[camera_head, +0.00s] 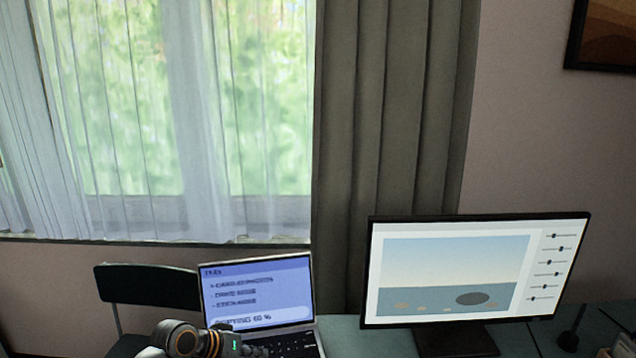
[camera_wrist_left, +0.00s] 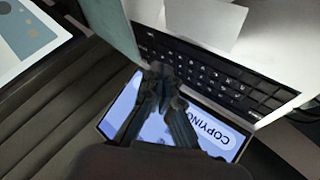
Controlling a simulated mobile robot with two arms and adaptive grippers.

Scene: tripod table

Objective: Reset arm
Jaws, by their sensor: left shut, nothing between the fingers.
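My left arm shows at the bottom of the head view, with its gripper (camera_head: 250,350) low in front of the laptop (camera_head: 258,292). In the left wrist view the two dark fingers of my left gripper (camera_wrist_left: 160,72) come together with nothing between them. They overlap the laptop's lit screen (camera_wrist_left: 212,132) and the edge of its keyboard (camera_wrist_left: 205,75) in that view; I cannot tell whether they touch it. The laptop is open, its screen showing a list and a copying percentage. My right gripper is not in view.
A large monitor (camera_head: 475,268) stands on the green table (camera_head: 385,342) to the right of the laptop. A dark chair (camera_head: 150,286) is behind the laptop at left. A curtained window and wall lie beyond. Some table surface between laptop and monitor is clear.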

